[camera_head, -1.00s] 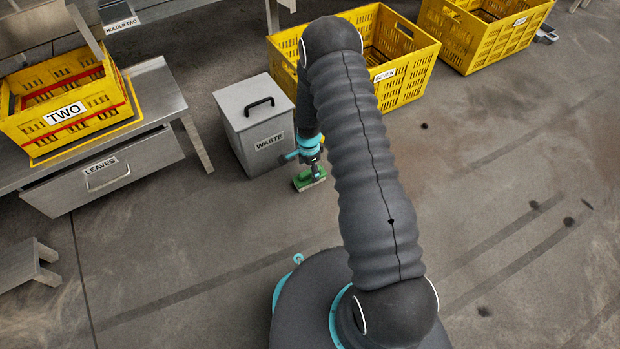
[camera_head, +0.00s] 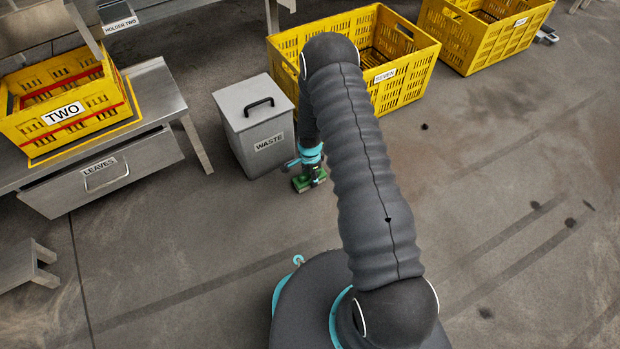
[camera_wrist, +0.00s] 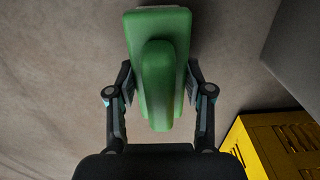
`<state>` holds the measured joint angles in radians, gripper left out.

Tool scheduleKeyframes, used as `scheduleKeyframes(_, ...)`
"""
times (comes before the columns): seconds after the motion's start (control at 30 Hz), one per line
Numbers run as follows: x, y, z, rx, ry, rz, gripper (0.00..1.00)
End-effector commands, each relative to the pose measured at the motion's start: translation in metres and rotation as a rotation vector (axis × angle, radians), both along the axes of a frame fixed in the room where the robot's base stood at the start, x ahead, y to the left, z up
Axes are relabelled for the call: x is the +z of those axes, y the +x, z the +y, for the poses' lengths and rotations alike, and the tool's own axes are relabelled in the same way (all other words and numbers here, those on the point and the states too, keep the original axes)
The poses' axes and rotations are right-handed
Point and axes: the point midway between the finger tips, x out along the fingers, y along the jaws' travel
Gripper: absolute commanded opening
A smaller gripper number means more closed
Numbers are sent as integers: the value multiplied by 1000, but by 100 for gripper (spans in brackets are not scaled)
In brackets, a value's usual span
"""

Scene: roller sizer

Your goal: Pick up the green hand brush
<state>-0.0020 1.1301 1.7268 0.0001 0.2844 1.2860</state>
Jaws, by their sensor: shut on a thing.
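The green hand brush (camera_head: 301,184) is at floor level in front of the grey waste bin in the head view. In the wrist view the brush (camera_wrist: 157,50) shows from above, with its raised green handle running lengthwise between my fingers. My gripper (camera_head: 312,172) points down over the brush. In the wrist view my gripper (camera_wrist: 160,95) has a finger on each side of the brush and is shut on it. The bristles are mostly hidden under the green body. I cannot tell whether the brush touches the floor.
The waste bin (camera_head: 259,147) stands close behind and left of the brush. The yellow crate marked SEVEN (camera_head: 410,82) is behind my arm. A bench with a LEAVES drawer (camera_head: 135,180) and a yellow crate marked TWO (camera_head: 30,128) are at left. The floor at right is clear.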

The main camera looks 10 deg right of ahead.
Motion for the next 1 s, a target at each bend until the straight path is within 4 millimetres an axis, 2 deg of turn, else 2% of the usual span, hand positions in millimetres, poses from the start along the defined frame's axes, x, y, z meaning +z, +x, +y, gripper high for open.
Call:
scheduleKeyframes(0.27, 10, 1, 0, 0, 0, -1, 13)
scheduleKeyframes(0.47, 40, 1, 0, 0, 0, -4, 13)
scheduleKeyframes(0.8, 85, -55, -47, -4, 0, 0, 13)
scheduleKeyframes(1.0, 102, -77, -66, -2, 0, -1, 13)
